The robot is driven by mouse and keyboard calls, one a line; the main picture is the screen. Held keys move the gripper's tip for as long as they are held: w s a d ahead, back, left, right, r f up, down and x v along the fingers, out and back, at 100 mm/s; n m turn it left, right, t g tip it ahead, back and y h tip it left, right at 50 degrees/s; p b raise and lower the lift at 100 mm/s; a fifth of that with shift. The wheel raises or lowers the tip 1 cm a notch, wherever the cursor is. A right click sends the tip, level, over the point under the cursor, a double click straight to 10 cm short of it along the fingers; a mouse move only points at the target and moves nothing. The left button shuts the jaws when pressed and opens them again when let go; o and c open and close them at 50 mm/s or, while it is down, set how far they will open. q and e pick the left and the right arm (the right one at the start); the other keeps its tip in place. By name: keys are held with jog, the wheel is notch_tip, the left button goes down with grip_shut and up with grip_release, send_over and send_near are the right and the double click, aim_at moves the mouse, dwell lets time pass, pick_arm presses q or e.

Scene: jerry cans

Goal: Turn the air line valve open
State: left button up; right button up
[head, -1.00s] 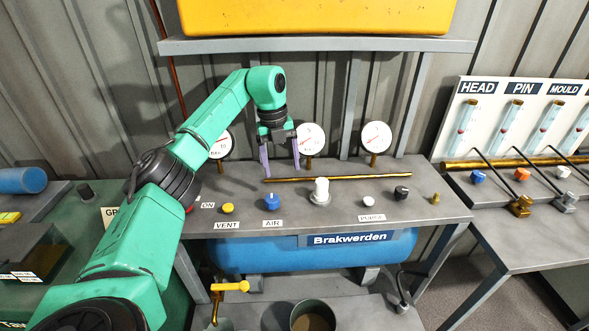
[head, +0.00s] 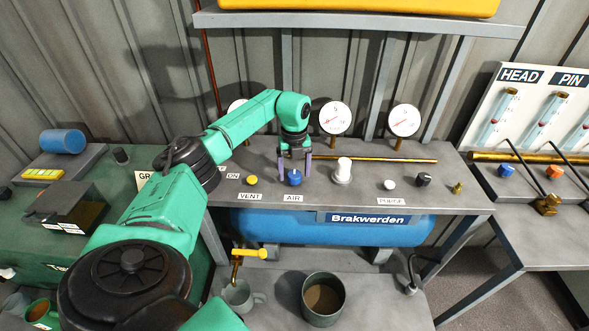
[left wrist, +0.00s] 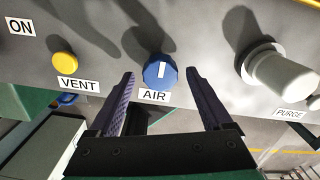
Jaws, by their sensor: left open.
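The air line valve is a blue knob (head: 294,177) behind the AIR label (head: 293,198) on the grey bench top. In the left wrist view the blue knob (left wrist: 160,73) has a white pointer line, close to upright in the picture. My left gripper (head: 294,168) is open and points down at the knob. In the left wrist view its two purple fingers (left wrist: 160,88) stand on either side of the knob, with a gap on each side. The knob is not gripped. My right gripper is not in view.
A yellow VENT knob (head: 252,180) is left of the blue knob, and a white cylinder (head: 343,170) is right of it. A brass pipe (head: 390,160) runs behind. Gauges (head: 336,118) stand at the back. A white PURGE knob (head: 389,184) and a black knob (head: 423,179) are further right.

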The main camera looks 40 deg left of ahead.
pick_arm(q)
jog(key=shift+c, duration=0.3)
grip_shut()
jog(key=shift+m, duration=0.3)
jog(key=m, duration=0.8)
jog(key=shift+m, duration=0.3)
jog(key=m, duration=0.4)
jog(key=shift+a+m, duration=0.1)
jog(key=shift+m, duration=2.2)
